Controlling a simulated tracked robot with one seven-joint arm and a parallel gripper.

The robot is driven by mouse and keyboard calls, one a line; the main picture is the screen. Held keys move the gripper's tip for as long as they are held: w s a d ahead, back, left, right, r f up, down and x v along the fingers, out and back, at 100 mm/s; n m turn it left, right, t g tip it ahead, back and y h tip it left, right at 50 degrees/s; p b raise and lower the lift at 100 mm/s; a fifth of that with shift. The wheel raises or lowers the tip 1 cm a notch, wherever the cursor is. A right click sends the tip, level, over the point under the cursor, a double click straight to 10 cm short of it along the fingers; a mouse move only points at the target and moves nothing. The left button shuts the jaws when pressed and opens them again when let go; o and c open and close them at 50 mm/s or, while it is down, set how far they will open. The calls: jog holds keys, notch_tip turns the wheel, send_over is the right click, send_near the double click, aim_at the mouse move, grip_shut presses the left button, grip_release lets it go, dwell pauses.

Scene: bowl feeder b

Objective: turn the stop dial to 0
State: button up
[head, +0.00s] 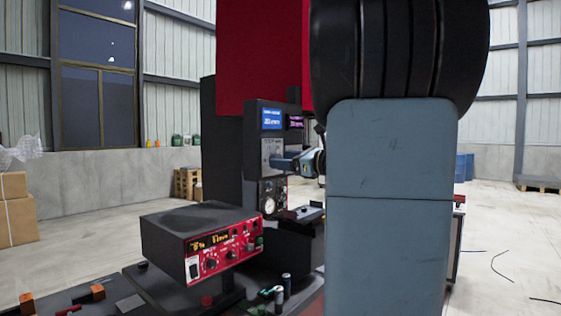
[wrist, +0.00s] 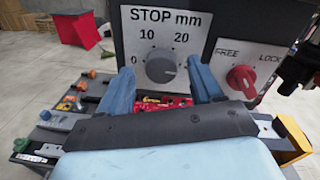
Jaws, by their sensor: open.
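The stop dial (wrist: 161,66) is a round grey knob on a dark panel in the wrist view. The panel is marked "STOP mm", with 0 at lower left, 10 at upper left and 20 at upper right. I cannot make out clearly where its pointer stands. My gripper (wrist: 159,70) is open, its blue fingers on the left and right of the dial; contact cannot be told. In the head view my gripper (head: 280,163) reaches left to the machine's upright panel (head: 253,185), and the dial is too small to make out there.
A red FREE/LOCK knob (wrist: 241,80) sits close to the right finger. A dark part juts in at the upper right of the wrist view. In the head view a red-fronted control box (head: 222,246) stands at front left, and a gauge (head: 269,206) sits below my gripper.

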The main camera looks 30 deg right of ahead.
jog(key=shift+w+a, duration=0.15)
jog(key=shift+w, duration=0.15)
jog(key=shift+c, duration=0.2)
